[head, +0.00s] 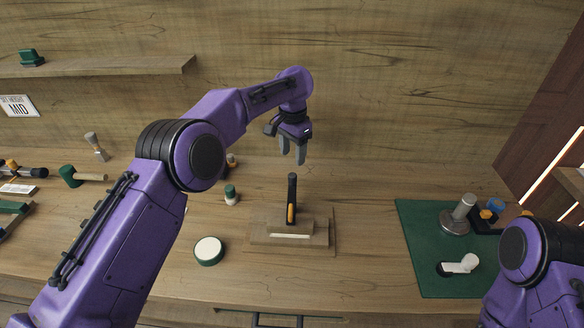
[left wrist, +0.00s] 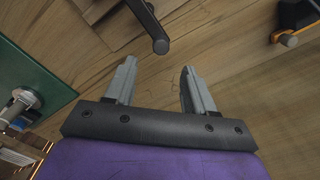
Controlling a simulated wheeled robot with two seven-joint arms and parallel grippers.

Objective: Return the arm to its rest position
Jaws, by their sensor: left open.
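My left arm (head: 110,240) is purple and reaches in from the left, bending over the bench. My left gripper (head: 293,152) hangs fingers down above the bench, behind and above an upright black handle with an orange patch (head: 292,200). Its two grey fingers are apart with nothing between them, and the left wrist view also shows the empty fingers (left wrist: 158,88). The dark handle (left wrist: 152,32) shows beyond the fingers there, apart from them. My right arm (head: 545,265) shows only in part at the lower right; its gripper is out of view.
The handle stands in a wooden block (head: 262,232) on the bench. A green-sided round item with a white top (head: 209,250) lies to its left. A green mat (head: 412,240) at right holds metal and white items. A shelf (head: 120,66) juts out at upper left. Mallets and tools lie far left.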

